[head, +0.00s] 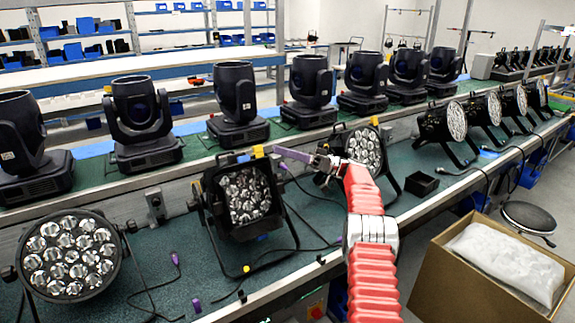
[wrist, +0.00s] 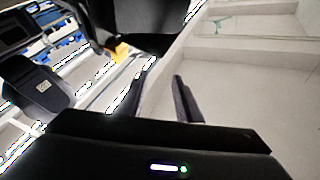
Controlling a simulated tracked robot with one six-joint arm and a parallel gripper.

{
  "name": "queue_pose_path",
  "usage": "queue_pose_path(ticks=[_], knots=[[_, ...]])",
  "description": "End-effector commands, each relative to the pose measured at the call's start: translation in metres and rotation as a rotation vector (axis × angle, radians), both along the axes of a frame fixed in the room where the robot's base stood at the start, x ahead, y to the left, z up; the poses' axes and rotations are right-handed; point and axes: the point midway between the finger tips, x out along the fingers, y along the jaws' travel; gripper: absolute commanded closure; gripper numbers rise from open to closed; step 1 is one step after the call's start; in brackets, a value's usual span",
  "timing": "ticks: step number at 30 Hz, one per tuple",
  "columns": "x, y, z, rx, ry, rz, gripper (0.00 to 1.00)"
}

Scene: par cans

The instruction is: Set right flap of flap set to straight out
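The flap set is a black square frame on the front of a par can (head: 243,195) at the middle of the bench, with a cluster of round lenses inside. I cannot clearly tell the right flap or its angle. My gripper (head: 282,151) reaches in from the right, near the frame's upper right corner. In the wrist view, my gripper (wrist: 164,88) has its two dark fingers apart with nothing visible between them. A dark shape, likely part of this lamp (wrist: 155,22), lies beyond the fingertips, with a yellow tag (wrist: 119,52) beside it. I cannot tell whether they touch.
Another par can (head: 72,257) stands at left and one (head: 362,150) behind my arm. Moving-head lights (head: 238,103) line the back. Cables lie on the green bench (head: 185,245). A small black box (head: 421,183) and a cardboard carton (head: 440,270) are at right.

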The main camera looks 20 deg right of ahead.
Motion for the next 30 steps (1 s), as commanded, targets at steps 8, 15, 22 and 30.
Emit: queue_pose_path(ticks=[8, 15, 22, 30], knots=[[0.046, 0.019, 0.093, 0.005, -0.104, -0.266, 0.69], [0.07, 0.029, 0.162, -0.006, -0.151, -0.507, 0.69], [0.074, 0.036, 0.213, -0.035, -0.153, -0.726, 0.69], [0.058, 0.042, 0.251, -0.097, -0.101, -0.957, 0.69]])
